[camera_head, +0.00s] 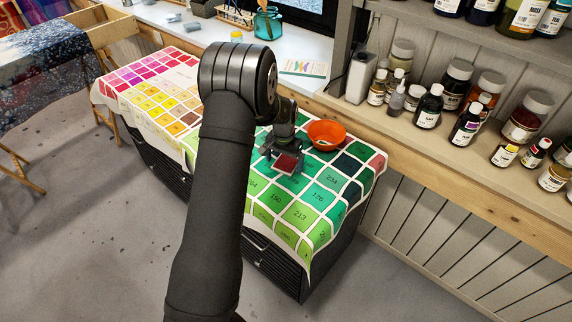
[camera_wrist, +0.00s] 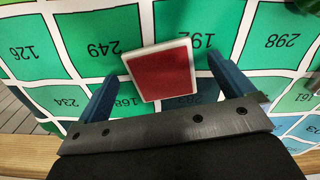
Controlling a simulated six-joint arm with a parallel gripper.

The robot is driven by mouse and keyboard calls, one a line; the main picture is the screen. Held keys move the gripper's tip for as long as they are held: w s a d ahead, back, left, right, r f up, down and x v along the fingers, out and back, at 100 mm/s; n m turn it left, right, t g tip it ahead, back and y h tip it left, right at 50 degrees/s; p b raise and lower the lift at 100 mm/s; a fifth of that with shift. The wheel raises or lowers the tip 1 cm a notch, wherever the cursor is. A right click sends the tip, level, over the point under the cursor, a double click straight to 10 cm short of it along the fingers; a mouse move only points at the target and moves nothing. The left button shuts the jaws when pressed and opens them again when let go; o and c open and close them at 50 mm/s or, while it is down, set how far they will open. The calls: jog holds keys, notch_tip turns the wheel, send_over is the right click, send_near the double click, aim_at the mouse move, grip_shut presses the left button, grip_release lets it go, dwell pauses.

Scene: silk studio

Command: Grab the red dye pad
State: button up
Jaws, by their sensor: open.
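The red dye pad (camera_head: 286,164) is a small red square with a white rim. It is on the green part of the colour-chart cloth (camera_head: 301,215). In the wrist view the pad (camera_wrist: 162,71) sits slightly turned, between and just ahead of my gripper's fingers (camera_wrist: 160,85). The fingers are spread apart, with a gap on each side of the pad. In the head view my gripper (camera_head: 283,158) is right over the pad and hides part of it. I cannot tell the exact height of the fingers above the cloth.
An orange bowl (camera_head: 327,134) stands close to my gripper, to its right. Shelves with several dye bottles (camera_head: 428,106) run along the right. A white counter (camera_head: 184,35) with a teal jar (camera_head: 268,23) is behind. The front green squares of the cloth are clear.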

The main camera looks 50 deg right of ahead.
jog(key=shift+f, duration=0.45)
jog(key=c, duration=1.1)
jog(key=shift+r, duration=0.15)
